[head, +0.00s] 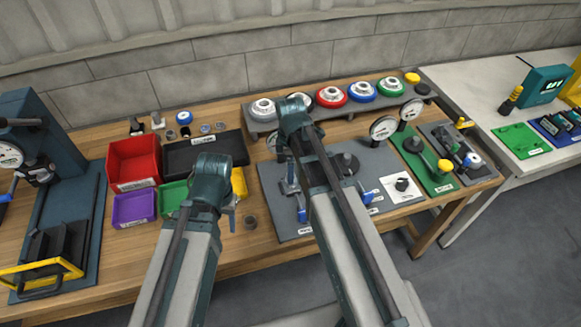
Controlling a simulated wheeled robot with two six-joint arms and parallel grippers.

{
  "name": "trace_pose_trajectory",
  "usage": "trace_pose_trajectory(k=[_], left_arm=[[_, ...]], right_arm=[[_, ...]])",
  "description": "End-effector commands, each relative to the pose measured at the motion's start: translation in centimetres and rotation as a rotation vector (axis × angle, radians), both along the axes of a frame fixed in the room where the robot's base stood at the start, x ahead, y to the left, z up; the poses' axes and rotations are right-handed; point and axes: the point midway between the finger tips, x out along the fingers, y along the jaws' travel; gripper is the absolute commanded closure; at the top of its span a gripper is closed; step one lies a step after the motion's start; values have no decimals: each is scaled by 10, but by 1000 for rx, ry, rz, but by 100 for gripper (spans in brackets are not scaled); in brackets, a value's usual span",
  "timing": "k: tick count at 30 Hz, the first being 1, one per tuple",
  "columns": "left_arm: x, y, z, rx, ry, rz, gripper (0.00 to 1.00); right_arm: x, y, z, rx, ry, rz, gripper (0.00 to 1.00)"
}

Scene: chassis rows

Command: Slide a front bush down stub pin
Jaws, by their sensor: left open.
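My left gripper (232,203) is low over the wooden bench, in front of the small coloured bins. It is open, but its fingers are largely hidden by my own wrist. A small dark grey ring-like part (250,222), which may be a bush, lies on the bench just right of it, apart from it. Several small round parts (205,128) stand behind the black tray. A grey base plate (272,207) carries upright metal fittings and blue-handled clamps, partly covered by my right arm. I cannot tell which fitting is the stub pin.
Red (133,162) and purple (134,208) bins and a black tray (205,151) are at the left. A grey rack (260,126) with coloured round parts lines the back. A press (55,130) stands far left.

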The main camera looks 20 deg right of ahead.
Motion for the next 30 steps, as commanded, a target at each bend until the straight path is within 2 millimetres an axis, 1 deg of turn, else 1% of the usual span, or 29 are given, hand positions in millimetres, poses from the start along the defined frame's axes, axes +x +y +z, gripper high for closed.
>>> trace_pose_trajectory(k=[1, 18, 21, 24, 30], left_arm=[[0, 0, 13, 0, 0, 0, 50], [0, 0, 98, 0, 0, -1, 50], [0, 0, 109, 0, 0, -2, 50], [0, 0, 115, 0, 0, -2, 50], [0, 0, 116, 0, 0, -2, 50]], right_arm=[[0, 0, 13, 0, 0, 0, 17], [0, 0, 98, 0, 0, 0, 17], [0, 0, 109, 0, 0, 0, 17], [0, 0, 115, 0, 0, 0, 17], [0, 0, 115, 0, 0, 0, 17]])
